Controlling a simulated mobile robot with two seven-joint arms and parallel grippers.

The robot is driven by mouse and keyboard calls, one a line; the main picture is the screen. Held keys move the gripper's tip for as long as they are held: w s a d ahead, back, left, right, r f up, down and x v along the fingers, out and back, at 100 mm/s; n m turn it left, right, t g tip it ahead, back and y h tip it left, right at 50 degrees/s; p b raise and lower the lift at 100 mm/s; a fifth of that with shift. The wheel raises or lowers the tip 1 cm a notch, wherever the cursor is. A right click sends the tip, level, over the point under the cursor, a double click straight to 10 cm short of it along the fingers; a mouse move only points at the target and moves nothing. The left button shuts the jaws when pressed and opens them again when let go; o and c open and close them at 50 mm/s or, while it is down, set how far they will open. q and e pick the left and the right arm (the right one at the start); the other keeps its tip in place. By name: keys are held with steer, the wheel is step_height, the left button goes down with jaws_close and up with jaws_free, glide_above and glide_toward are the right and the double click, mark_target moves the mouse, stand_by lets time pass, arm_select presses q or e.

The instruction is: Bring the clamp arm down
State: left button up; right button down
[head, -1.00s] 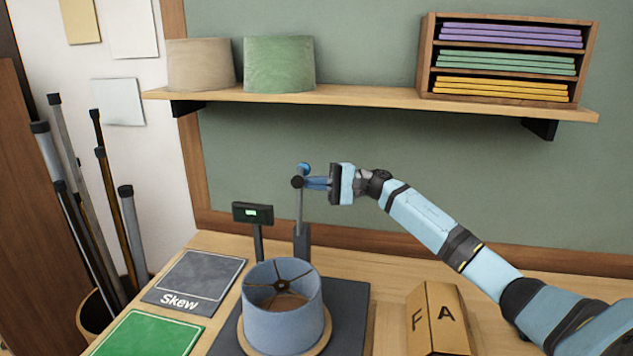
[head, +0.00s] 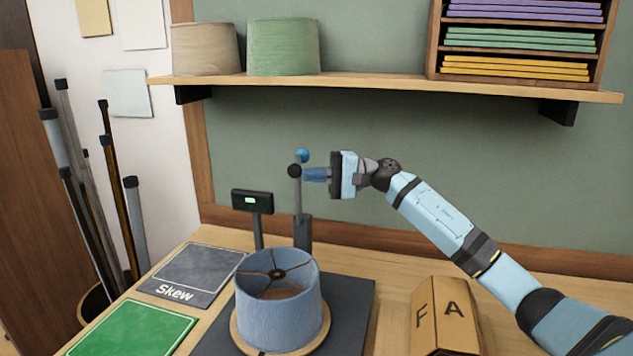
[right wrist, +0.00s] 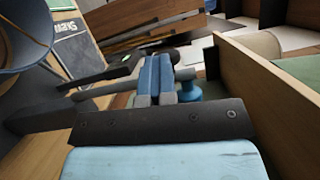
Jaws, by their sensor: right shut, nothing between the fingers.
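The clamp arm (head: 297,192) is a grey upright lever with a black pivot and a blue knob (head: 303,155) at its top. It stands on a grey post (head: 302,234) behind the blue lampshade (head: 278,305). My right gripper (head: 306,174) is shut and empty, its blue fingers pointing left right beside the lever's upper end, just below the knob. In the right wrist view the shut fingers (right wrist: 155,78) lie by the grey lever bar, with the blue knob (right wrist: 189,91) beside them; whether they touch cannot be told. My left gripper is not in view.
A small display (head: 252,201) with a green light stands left of the post. The dark "Skew" mat (head: 195,270) and a green mat (head: 130,330) lie at left. A cardboard box (head: 445,315) marked F and A sits at right. A shelf (head: 390,85) runs above.

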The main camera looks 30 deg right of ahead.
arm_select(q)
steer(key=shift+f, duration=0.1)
arm_select(e)
steer(key=shift+d+f, duration=0.1)
steer(key=shift+d, duration=0.1)
arm_select(q)
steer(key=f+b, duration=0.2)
steer(key=b, duration=0.1)
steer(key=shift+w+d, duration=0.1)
arm_select(e)
steer(key=v, duration=1.3)
steer(key=shift+s+d, duration=0.15)
steer(key=shift+d, duration=0.05)
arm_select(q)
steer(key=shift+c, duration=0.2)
